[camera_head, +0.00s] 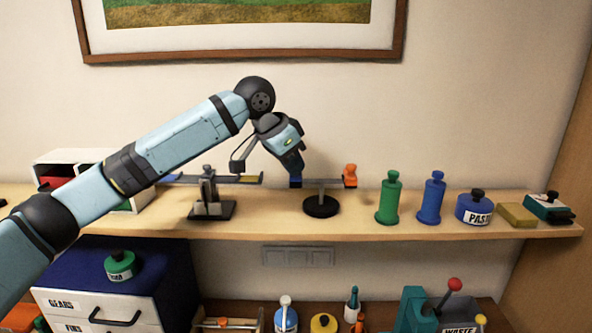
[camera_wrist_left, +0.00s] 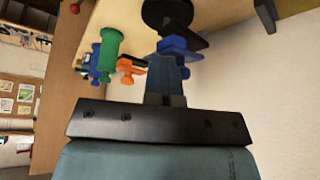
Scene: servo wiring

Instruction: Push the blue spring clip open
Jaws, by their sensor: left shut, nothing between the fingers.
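The blue spring clip (camera_head: 296,183) is at the left end of a crossbar on a small stand with a round black base (camera_head: 320,207). An orange clip (camera_head: 350,175) is at the bar's right end. My left gripper (camera_head: 298,170) points down right above the blue clip and hides part of it. Its fingers are shut with nothing between them. In the left wrist view the blue clip (camera_wrist_left: 176,44) is just beyond the fingertips (camera_wrist_left: 166,66); I cannot tell whether they touch. My right gripper is not in view.
A second stand (camera_head: 210,208) with a flat bar is left of the clip stand. A green bottle (camera_head: 389,200), a blue bottle (camera_head: 431,200) and a blue jar (camera_head: 474,209) stand to the right on the wooden shelf (camera_head: 270,225). The wall is close behind.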

